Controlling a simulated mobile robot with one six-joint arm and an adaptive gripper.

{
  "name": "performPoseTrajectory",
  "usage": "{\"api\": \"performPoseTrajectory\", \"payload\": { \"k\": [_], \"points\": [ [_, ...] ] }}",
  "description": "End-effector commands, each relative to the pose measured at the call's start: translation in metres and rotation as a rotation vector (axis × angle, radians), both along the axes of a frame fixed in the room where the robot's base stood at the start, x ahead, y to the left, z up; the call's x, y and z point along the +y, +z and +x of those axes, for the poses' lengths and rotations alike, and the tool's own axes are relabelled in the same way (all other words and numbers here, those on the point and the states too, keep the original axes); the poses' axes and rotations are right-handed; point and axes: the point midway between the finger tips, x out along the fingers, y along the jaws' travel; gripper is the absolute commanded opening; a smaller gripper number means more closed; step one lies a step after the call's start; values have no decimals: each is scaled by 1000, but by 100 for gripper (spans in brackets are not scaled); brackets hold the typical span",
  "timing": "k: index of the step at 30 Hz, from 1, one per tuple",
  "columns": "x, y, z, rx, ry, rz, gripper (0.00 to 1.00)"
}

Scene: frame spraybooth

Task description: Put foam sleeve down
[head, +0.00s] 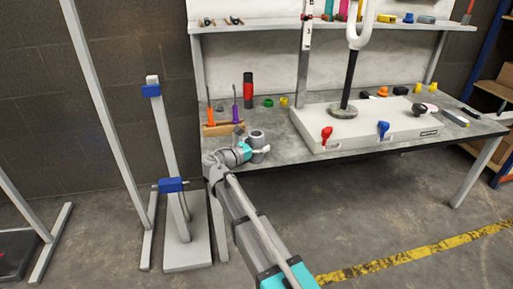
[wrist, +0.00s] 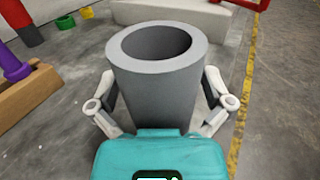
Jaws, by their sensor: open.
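The foam sleeve (head: 257,140) is a grey hollow cylinder. It appears to stand upright on the grey workbench (head: 275,118) near its front left edge. In the wrist view the sleeve (wrist: 155,85) fills the middle, with its round opening facing up. My gripper (head: 249,152) is open around it. In the wrist view my gripper's fingers (wrist: 160,92) lie one on each side of the sleeve, with a narrow gap on at least the right. The sleeve's lower part is hidden behind my gripper's teal body.
A wooden tool block (head: 222,129) stands just left of the sleeve, with a red-and-black cylinder (head: 248,90) behind it. A white panel (head: 370,125) with red and blue handles lies to the right. The bench's front edge is close. Grey posts stand left of the bench.

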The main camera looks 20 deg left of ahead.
Motion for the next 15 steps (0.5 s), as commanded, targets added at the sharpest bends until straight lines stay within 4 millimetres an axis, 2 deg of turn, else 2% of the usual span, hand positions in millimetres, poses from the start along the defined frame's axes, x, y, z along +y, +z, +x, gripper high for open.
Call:
{"api": "performPoseTrajectory", "payload": {
  "k": [10,15],
  "points": [
    [0,0,0,0,0,0,100],
    [1,0,-1,0,0,0,68]
  ]
}}
